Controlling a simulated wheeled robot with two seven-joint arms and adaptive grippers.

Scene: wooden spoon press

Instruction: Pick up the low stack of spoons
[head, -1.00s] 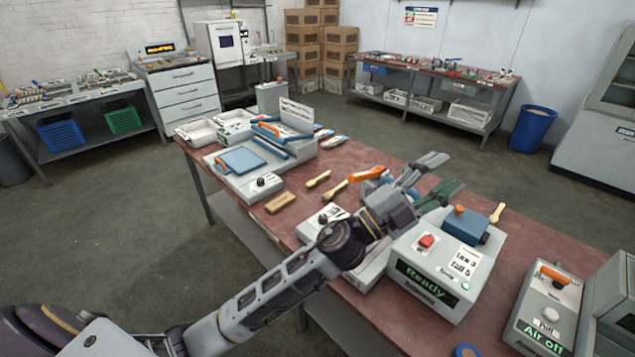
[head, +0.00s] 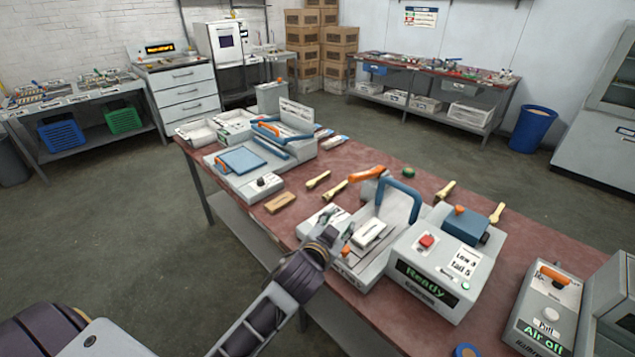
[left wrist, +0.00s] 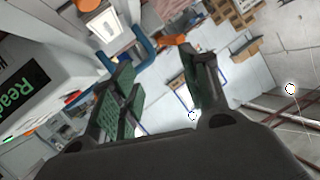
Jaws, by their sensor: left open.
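Pale wooden spoon pieces lie on the red-brown table. Two are left of the blue-handled press: one piece (head: 318,180) and another (head: 335,190). Two more lie behind the Ready box: one (head: 446,190) and another (head: 497,212). I cannot tell which is the low stack. My left gripper (head: 328,232) is at the table's front edge by the press, mostly hidden behind its own wrist. In the left wrist view the left gripper (left wrist: 158,72) has its green-padded fingers apart, with nothing held between them. My right gripper is not in view.
The press with its blue handle (head: 402,190) stands just right of my left gripper. The Ready box (head: 440,270) is right of it. A brown block (head: 280,202) and another grey station (head: 240,172) stand to the left. An Air off box (head: 545,305) is at the right.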

